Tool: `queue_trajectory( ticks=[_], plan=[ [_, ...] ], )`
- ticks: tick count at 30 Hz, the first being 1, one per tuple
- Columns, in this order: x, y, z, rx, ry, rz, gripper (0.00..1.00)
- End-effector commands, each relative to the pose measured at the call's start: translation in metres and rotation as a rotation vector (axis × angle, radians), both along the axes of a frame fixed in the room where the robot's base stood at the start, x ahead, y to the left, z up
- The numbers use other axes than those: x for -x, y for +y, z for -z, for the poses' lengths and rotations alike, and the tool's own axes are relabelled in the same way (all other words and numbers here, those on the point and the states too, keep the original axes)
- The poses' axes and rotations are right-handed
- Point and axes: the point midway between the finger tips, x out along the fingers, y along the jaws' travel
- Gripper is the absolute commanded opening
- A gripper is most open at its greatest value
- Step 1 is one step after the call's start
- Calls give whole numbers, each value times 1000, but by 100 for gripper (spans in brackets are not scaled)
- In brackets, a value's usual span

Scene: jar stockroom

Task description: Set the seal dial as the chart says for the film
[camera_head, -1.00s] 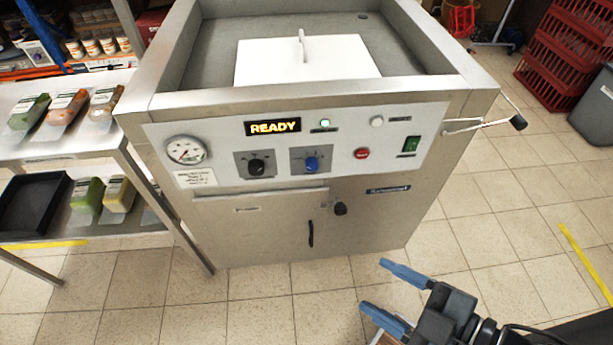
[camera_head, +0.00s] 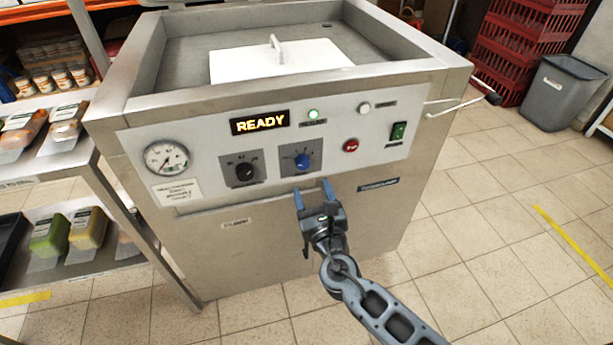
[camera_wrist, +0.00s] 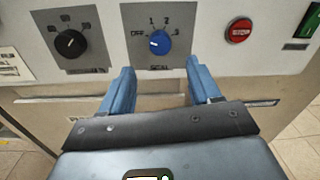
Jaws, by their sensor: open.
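The blue seal dial (camera_head: 302,161) is on the machine's front panel. In the wrist view the dial (camera_wrist: 158,42) has OFF, 1, 2 and 3 around it and SEAL below; its white mark is on the left side, towards OFF. My gripper (camera_head: 313,190) is open and empty, just below the dial. In the wrist view its blue fingers (camera_wrist: 160,70) point at the dial from below, apart from it. A small printed label (camera_head: 178,192) under the gauge is too small to read. I cannot tell whether it is the chart.
A black dial (camera_head: 244,170) is left of the seal dial, and a red button (camera_head: 350,145) and green switch (camera_head: 398,131) are right. The display (camera_head: 260,122) reads READY. Packed trays stand on a shelf (camera_head: 25,182) at left.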

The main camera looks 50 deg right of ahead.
Motion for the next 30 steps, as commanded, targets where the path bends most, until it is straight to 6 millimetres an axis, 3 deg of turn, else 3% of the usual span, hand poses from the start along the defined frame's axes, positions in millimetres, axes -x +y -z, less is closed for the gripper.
queue_trajectory(
  ticks=[15,28,30],
  plan=[
    [-54,-40,-1,7,1,1,62],
    [-63,-46,0,7,3,0,62],
    [-63,-46,-1,6,2,0,57]
  ],
)
